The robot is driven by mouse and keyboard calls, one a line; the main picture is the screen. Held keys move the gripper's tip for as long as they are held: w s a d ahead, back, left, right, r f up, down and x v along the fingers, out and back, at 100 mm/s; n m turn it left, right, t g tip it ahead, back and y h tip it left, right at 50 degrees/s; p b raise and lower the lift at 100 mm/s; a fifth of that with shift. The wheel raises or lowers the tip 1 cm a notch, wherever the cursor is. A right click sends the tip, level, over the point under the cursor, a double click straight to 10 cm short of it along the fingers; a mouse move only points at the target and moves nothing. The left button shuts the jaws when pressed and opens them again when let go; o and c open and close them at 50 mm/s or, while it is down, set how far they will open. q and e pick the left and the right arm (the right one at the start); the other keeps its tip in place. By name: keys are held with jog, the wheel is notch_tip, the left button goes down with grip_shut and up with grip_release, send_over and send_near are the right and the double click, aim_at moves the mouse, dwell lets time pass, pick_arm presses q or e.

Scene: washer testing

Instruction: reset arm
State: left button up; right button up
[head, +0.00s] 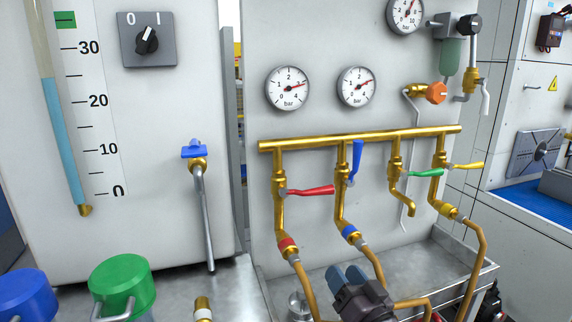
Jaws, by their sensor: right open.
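My right gripper (347,276) is at the bottom centre of the head view, dark grey with blue-grey fingertips. It is open, with nothing seen between the fingers. It appears in front of the metal basin (410,262), below the brass manifold (360,138). I cannot tell whether it touches the copper pipes next to it. My left gripper is out of view.
The manifold carries a red lever (312,190), a blue lever (356,160), a green lever (425,173) and a yellow lever (466,166). A blue-handled tap (194,150) stands left. Green (122,280) and blue (26,294) lidded containers stand at the lower left.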

jog(key=s+d+f+g+h+p, duration=0.1)
jog(key=s+d+f+g+h, duration=0.1)
jog(key=s+d+f, duration=0.3)
jog(key=s+d+f+g+h+p, duration=0.1)
jog(key=s+d+f+g+h, duration=0.2)
jog(key=s+f, duration=0.7)
jog(key=s+d+f+n+g+h+p, duration=0.1)
jog(key=s+d+f, duration=0.6)
jog(key=s, duration=0.9)
jog(key=shift+d+f+g+h, duration=0.2)
jog(key=shift+f+g+h, duration=0.6)
jog(key=shift+h, duration=0.1)
